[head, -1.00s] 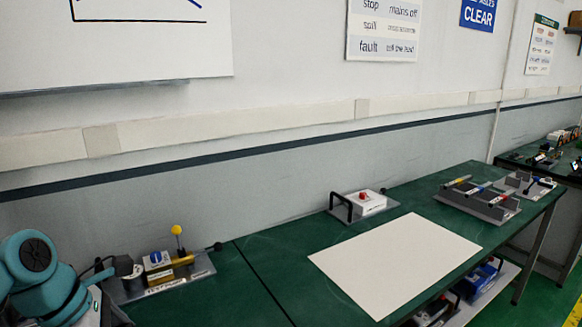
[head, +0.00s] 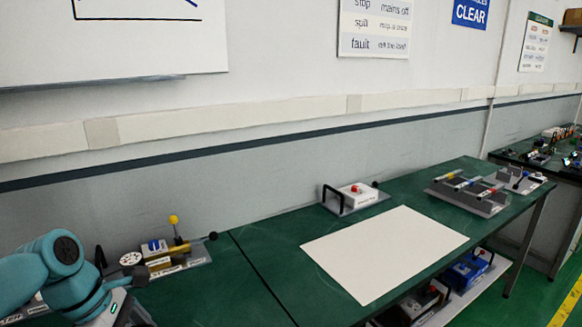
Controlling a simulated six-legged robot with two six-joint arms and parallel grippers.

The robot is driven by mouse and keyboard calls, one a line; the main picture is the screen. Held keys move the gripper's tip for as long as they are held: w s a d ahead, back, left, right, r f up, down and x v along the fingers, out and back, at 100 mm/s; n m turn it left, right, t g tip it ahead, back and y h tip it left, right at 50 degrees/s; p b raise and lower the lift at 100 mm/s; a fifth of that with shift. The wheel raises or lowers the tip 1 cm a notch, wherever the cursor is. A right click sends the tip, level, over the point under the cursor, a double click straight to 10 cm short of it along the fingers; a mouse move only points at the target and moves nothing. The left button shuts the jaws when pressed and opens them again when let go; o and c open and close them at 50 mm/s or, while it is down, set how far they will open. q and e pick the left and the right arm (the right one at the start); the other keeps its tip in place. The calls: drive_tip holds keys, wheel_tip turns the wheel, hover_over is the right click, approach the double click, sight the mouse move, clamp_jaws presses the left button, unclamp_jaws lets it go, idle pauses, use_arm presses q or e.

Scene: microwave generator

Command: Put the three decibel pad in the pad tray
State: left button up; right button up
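A grey rack (head: 468,202) stands toward the right end of the green bench. Several slim pads with coloured bands lie across it, among them one with a yellow band (head: 447,177), one with blue and one with red. Their markings are too small to read, so I cannot tell which is the three decibel pad. I cannot tell for certain which thing is the pad tray. My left arm (head: 62,275) comes in at the lower left, and its gripper does not show clearly within the frame. My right gripper is not in view.
A white sheet (head: 385,252) lies flat mid-bench. Behind it stands a white box with a red button (head: 357,194) and a black handle. Apparatus with a yellow ball (head: 173,219) stands near my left arm. A lower shelf holds a blue unit (head: 466,268).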

use_arm(q)
drive_tip(key=d+f+m+g+y, duration=0.1)
drive_tip(key=d+f+m, duration=0.1)
drive_tip(key=f+m, duration=0.2)
drive_tip(key=w+d+f+m+g+y, duration=0.1)
drive_tip(key=d+f+m+g, duration=0.1)
drive_tip(key=f+m, duration=0.3)
drive_tip(key=w+d+f+m+g+y, duration=0.1)
drive_tip(key=d+f+m+g+y, duration=0.1)
drive_tip(key=f+m, duration=0.3)
drive_tip(key=shift+f+m, duration=0.15)
drive_tip(key=shift+m, duration=1)
drive_tip(key=shift+f+m, duration=0.1)
drive_tip(key=shift+m, duration=1.05)
drive_tip(key=shift+s+d+f+m+y, duration=0.1)
drive_tip(key=shift+s+f+m+y, duration=0.2)
drive_tip(key=shift+m, duration=0.2)
drive_tip(key=shift+w+f, duration=0.25)
drive_tip(key=shift+w, duration=0.05)
